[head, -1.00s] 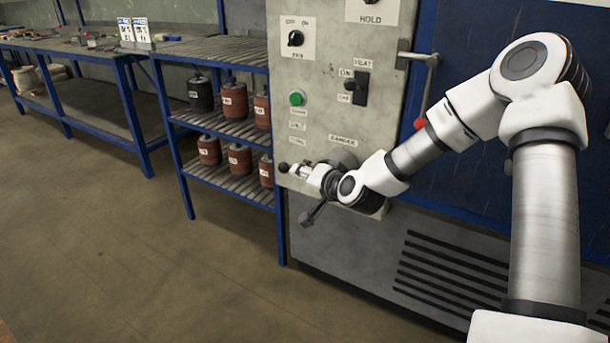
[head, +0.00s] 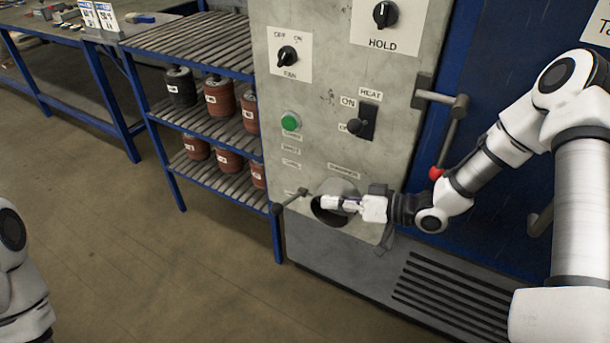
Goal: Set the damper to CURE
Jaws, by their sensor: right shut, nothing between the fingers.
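The damper is a round plate with a dark hub (head: 328,214) low on the grey cabinet panel, under a small label. Its lever seems to point left, ending in a rod with a dark knob (head: 276,208). My right gripper (head: 328,203) is shut and empty in front of the hub, right of the knob, and covers part of the plate. Contact with the lever cannot be told. My left gripper is out of view; only part of that arm shows at lower left.
A door handle with a red knob (head: 436,173) hangs near my right forearm. The panel also has a green button (head: 290,122), a heat switch (head: 362,122) and a fan knob (head: 287,56). A blue-framed rack (head: 190,120) holding several canisters stands left. The floor in front is clear.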

